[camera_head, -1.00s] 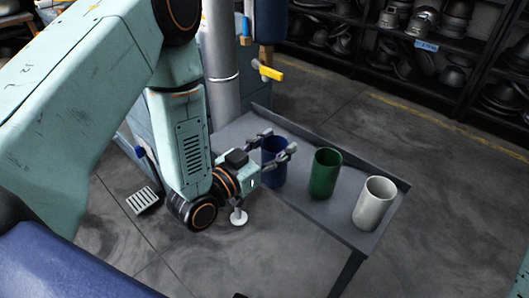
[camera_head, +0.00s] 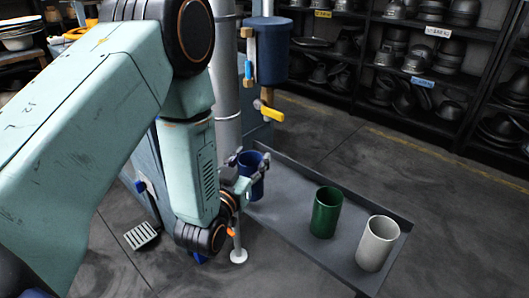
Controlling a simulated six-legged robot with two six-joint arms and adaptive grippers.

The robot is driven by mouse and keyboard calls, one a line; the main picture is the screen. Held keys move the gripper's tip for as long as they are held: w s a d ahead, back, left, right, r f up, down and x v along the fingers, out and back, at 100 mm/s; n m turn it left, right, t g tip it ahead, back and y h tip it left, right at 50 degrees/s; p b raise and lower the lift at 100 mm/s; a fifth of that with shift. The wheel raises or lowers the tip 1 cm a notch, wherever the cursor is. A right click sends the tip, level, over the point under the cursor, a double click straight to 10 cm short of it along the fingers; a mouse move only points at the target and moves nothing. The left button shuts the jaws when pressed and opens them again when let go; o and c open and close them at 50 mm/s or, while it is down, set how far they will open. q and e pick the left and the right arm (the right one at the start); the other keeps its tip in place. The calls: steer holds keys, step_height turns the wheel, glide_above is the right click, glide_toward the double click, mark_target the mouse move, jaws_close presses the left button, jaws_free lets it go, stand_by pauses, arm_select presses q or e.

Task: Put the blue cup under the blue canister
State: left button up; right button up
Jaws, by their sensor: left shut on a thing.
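The blue cup (camera_head: 257,186) is at the left end of the grey tray-like table, upright. My left gripper (camera_head: 252,161) is shut on the blue cup, with its fingers around the cup's sides. Whether the cup's base touches the table is hard to tell. The blue canister (camera_head: 273,50) hangs on a grey column up and behind the cup, with a yellow-handled tap (camera_head: 268,111) below it. The cup is lower than the tap and a little to its left in the picture. My right gripper is not in view.
A green cup (camera_head: 325,213) and a white cup (camera_head: 377,244) stand to the right on the grey table (camera_head: 290,190). The pale column (camera_head: 226,90) rises behind my arm. Dark shelves (camera_head: 380,20) with metal hat forms line the back.

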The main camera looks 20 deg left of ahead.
arm_select(q)
steer(key=w+f+b, duration=0.3)
steer(key=w, duration=0.6)
steer(key=shift+w+a+f, duration=0.15)
steer(key=shift+w+f, duration=0.05)
steer(key=shift+f+b, duration=0.15)
steer(key=shift+b, duration=0.15)
steer(key=o, duration=1.5)
steer(key=shift+f, duration=0.1)
steer(key=shift+o, duration=0.4)
steer(key=shift+r, duration=0.2)
